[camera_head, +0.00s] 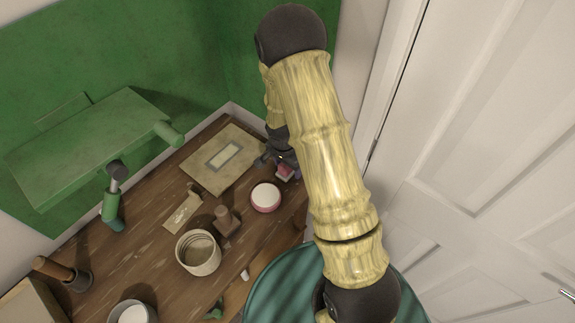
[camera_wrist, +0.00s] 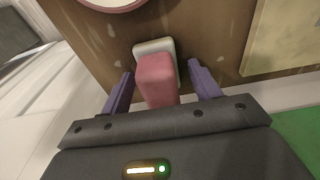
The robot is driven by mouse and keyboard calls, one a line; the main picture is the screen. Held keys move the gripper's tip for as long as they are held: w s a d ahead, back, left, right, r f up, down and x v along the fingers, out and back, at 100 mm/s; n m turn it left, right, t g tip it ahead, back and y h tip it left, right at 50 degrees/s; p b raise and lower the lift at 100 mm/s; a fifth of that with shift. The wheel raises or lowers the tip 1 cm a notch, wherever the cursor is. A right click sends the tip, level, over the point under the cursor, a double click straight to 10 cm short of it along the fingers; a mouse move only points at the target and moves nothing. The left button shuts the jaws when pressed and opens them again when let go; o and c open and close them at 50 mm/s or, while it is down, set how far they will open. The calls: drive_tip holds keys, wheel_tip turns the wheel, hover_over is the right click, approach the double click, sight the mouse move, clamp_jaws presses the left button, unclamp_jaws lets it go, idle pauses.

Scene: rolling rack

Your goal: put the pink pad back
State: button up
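The pink pad (camera_wrist: 156,80) is a small rounded block in the wrist view. It lies between the two purple fingers of my gripper (camera_wrist: 160,69), with a visible gap on each side. A pale rounded-square piece (camera_wrist: 166,46) shows directly behind the pad; I cannot tell whether the two are joined. In the head view the pad (camera_head: 285,170) is a small pink patch at the right part of the wooden table, just beside my gripper (camera_head: 272,159). My arm hides part of that area.
A round pink-rimmed white dish (camera_head: 265,198) stands close to the pad. A tan board (camera_head: 215,178) lies behind, left of my gripper. A wooden stamp-like block (camera_head: 226,221), a ribbed pot (camera_head: 198,253) and a green lamp (camera_head: 112,205) are farther left. A white door (camera_head: 480,150) is at right.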

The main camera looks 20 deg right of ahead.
drive_tip(key=shift+r, duration=0.45)
wheel_tip(320, 180, up, 11)
drive_tip(key=a+b, duration=0.1)
drive_tip(key=shift+s+r, duration=0.15)
drive_tip(key=shift+s, duration=0.25)
drive_tip(key=shift+a, duration=0.1)
drive_tip(key=s+r+n+t, duration=0.1)
drive_tip(key=s+r+n, duration=0.2)
drive_tip(key=s+n, duration=0.2)
drive_tip(key=s+d+r+n+y, duration=0.1)
drive_tip(key=s+r+n, duration=0.2)
drive_tip(key=s+n, duration=0.2)
drive_tip(key=s, duration=0.3)
drive_tip(key=shift+s+r+n+t, duration=0.25)
drive_tip(key=shift+s+n+t, duration=0.05)
drive_tip(key=shift+n+t, duration=0.1)
